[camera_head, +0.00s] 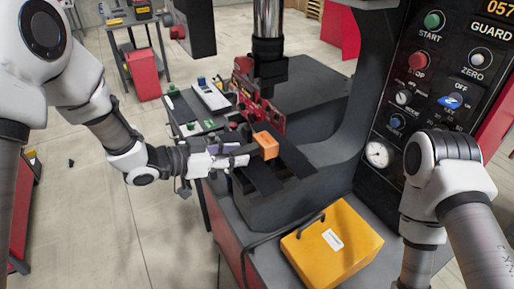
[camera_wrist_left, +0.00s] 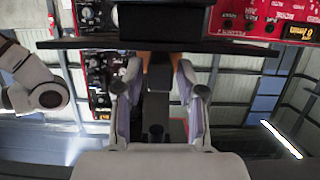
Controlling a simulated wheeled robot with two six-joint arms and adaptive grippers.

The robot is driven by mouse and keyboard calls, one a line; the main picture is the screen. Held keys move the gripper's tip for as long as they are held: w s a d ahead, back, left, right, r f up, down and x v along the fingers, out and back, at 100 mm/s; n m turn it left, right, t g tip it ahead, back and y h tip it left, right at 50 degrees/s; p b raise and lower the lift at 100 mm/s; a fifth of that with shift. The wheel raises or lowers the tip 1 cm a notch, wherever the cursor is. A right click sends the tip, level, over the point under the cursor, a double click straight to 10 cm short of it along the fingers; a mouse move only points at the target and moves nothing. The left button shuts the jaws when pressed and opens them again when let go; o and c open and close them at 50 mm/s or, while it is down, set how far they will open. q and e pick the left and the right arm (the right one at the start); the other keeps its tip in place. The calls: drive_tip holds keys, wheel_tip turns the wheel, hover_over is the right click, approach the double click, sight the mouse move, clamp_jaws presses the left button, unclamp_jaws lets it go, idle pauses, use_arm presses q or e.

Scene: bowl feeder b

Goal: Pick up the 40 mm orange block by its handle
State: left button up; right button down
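The orange block (camera_head: 265,144) sits at the machine's dark table, at the tip of my left gripper. My left gripper (camera_head: 243,156) reaches in from the left, with its fingers pointing at the block. In the left wrist view, the two fingers (camera_wrist_left: 158,75) stand apart on either side of a dark bar, with slivers of orange block (camera_wrist_left: 148,64) beyond it. The block's handle is not clearly distinguishable, and contact with the fingers cannot be seen. My right gripper is out of view; only its arm shows at the right.
A red vise-like fixture (camera_head: 244,88) stands just behind the block. A dark side table (camera_head: 185,107) holds small parts. A yellow case (camera_head: 333,245) sits in front. The drill column (camera_head: 268,35) hangs above, and the control panel (camera_head: 440,75) is at right.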

use_arm(q)
clamp_jaws()
drive_tip(key=shift+r, duration=0.15)
drive_tip(key=shift+w+r+p, duration=0.1)
drive_tip(key=shift+r+p, duration=0.3)
drive_tip(key=shift+p, duration=0.15)
drive_tip(key=shift+r+p, duration=0.95)
drive_tip(key=shift+r, duration=0.05)
